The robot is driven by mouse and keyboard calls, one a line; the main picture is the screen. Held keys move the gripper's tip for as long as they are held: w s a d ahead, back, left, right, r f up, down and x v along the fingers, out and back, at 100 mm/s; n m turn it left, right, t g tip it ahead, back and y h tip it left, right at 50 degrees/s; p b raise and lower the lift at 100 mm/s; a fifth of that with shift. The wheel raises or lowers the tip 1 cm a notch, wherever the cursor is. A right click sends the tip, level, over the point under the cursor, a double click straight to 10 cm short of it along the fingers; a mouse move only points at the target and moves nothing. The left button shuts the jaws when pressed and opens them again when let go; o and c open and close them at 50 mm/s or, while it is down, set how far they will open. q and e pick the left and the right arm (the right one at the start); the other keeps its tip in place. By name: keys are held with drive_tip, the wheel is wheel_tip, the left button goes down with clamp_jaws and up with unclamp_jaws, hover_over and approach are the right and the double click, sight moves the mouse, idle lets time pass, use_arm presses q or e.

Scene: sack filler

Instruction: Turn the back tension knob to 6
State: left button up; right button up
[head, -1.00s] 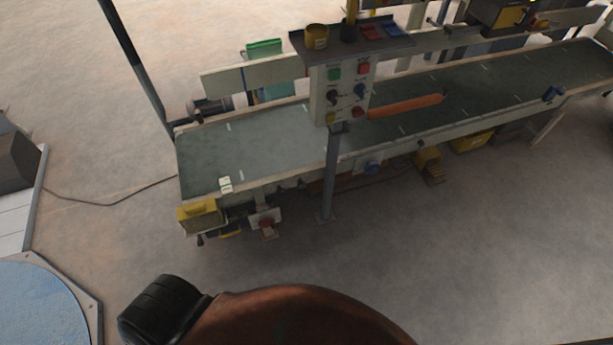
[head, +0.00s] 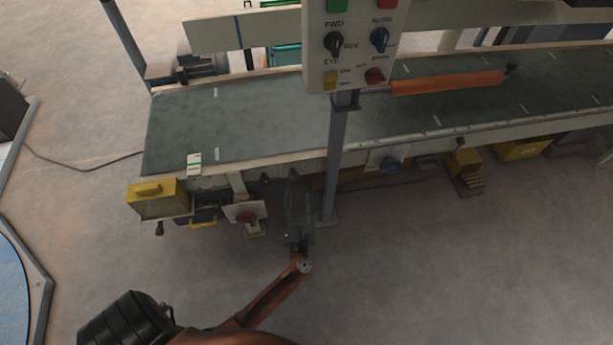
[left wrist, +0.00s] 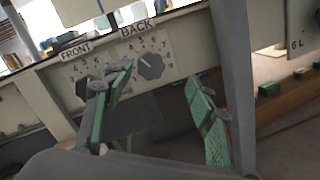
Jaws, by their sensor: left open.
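The back tension knob (left wrist: 151,66) is a grey lobed knob on a pale plate under the label BACK, with numbers around it, in the left wrist view. A pale mark on it seems to point up and left; I cannot read the exact setting. The FRONT dial (left wrist: 80,82) is left of it, partly hidden by a finger. My left gripper (left wrist: 158,83) is open, its green-padded fingers to either side of and below the back knob, apart from it. In the head view my left gripper (head: 300,182) is at the conveyor's near side and hides the knob there.
A grey post (head: 333,160) stands just right of my left gripper and carries the control box (head: 352,55). The conveyor belt (head: 260,120) lies beyond. The floor in front is clear.

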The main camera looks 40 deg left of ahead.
sight(294, 178)
use_arm(q)
drive_tip(key=w+a+n+b, duration=0.1)
drive_tip(key=a+n, duration=0.1)
drive_tip(key=w+a+n+g+y+b, duration=0.1)
drive_tip(key=w+a+n+b, duration=0.1)
drive_tip(key=w+a+n+g+b, duration=0.1)
drive_tip(key=w+a+n, duration=0.1)
drive_tip(key=n, duration=0.1)
drive_tip(key=shift+a+f+y+b, duration=0.1)
drive_tip(key=shift+y+b, duration=0.2)
drive_tip(key=shift+w+a, duration=0.45)
drive_tip(key=shift+a, duration=0.05)
use_arm(e)
drive_tip(key=w+t, duration=0.1)
drive_tip(key=w+f+t, duration=0.1)
drive_tip(key=w, duration=0.1)
drive_tip(key=shift+f, duration=0.15)
use_arm(q)
drive_tip(key=shift+c, duration=0.4)
drive_tip(key=c, duration=1.1)
